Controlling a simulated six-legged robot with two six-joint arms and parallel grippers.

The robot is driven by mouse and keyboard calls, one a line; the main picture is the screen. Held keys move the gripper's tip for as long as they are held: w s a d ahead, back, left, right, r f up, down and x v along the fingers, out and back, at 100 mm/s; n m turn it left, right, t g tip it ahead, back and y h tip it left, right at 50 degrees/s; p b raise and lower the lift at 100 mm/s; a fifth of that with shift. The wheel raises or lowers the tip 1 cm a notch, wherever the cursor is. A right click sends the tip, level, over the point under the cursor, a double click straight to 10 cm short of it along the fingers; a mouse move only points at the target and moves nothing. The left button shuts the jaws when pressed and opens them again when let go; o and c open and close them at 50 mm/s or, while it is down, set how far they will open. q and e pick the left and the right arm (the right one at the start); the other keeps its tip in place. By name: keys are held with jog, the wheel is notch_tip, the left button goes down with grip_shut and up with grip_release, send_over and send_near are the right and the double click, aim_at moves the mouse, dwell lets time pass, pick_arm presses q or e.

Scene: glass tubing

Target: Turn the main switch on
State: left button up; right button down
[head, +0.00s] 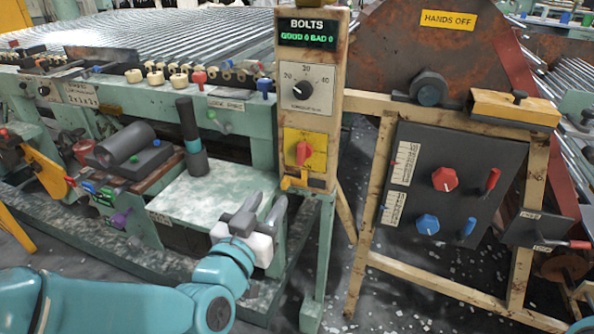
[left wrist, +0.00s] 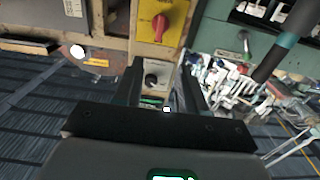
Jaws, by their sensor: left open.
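A red rotary switch (head: 304,152) sits on a yellow plate (head: 318,141) low on the cream control post; it appears to be the main switch. Its handle points roughly upright. In the left wrist view the red switch (left wrist: 160,22) is at the top, beyond the fingers. My left gripper (head: 266,204) is open and empty, below and left of the switch, in front of the pale green bench plate, apart from the switch. Its two dark fingers also show in the left wrist view (left wrist: 160,72). My right gripper is not in view.
Above the switch are a numbered dial (head: 303,89) and a green-lit BOLTS display (head: 307,34). A dark upright handle (head: 190,135) stands to the left. A black panel with red and blue knobs (head: 445,179) hangs to the right.

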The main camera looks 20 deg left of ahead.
aim_at(299, 156)
pick_arm(q)
jog(key=w+p, duration=0.3)
jog(key=w, duration=0.2)
jog(key=w+p, duration=0.4)
jog(key=w, duration=0.1)
jog(key=w+p, duration=0.3)
jog(key=w, duration=0.3)
jog(key=shift+d, duration=0.3)
grip_shut()
